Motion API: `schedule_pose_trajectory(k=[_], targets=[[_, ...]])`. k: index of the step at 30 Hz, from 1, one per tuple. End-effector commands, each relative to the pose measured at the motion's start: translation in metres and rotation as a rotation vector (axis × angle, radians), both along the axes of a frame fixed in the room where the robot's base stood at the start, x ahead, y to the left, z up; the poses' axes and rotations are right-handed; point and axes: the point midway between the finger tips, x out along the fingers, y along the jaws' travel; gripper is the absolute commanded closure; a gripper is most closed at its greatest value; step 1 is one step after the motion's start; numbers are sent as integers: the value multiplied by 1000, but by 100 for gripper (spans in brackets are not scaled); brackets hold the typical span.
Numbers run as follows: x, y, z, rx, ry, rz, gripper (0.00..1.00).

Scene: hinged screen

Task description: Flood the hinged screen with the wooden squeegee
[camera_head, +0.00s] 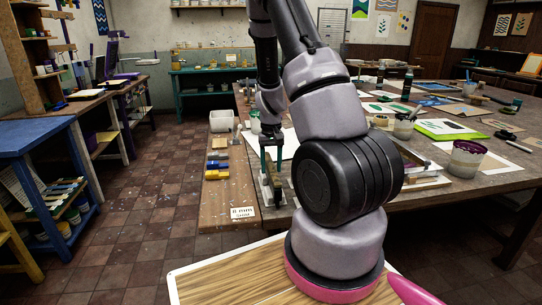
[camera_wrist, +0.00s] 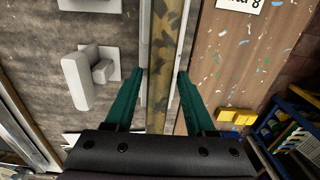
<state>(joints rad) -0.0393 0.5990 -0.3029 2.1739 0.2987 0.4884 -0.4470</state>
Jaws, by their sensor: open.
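My gripper (camera_head: 272,172) points down at the near left corner of the big work table. In the wrist view its two green fingers (camera_wrist: 160,74) are apart, one on each side of a long wooden bar (camera_wrist: 161,40) with brown and ochre stains. The bar shows between the fingers, with a gap on both sides. I cannot tell whether this bar is the squeegee or an edge of the hinged screen. A pale clamp-like fitting (camera_wrist: 78,82) is left of it. My arm hides most of the screen area in the head view.
The wooden side board (camera_head: 228,195) holds small coloured blocks (camera_head: 217,165) and a white label (camera_head: 242,212). A blue shelf unit (camera_head: 40,150) is at far left; the tiled floor between is clear.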

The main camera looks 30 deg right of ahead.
Motion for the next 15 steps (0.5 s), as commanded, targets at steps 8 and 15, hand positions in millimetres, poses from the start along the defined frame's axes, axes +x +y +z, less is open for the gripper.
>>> schedule_pose_trajectory(k=[8,15], targets=[[0,0,0,0,0,0,81],[0,0,1,0,-1,0,100]])
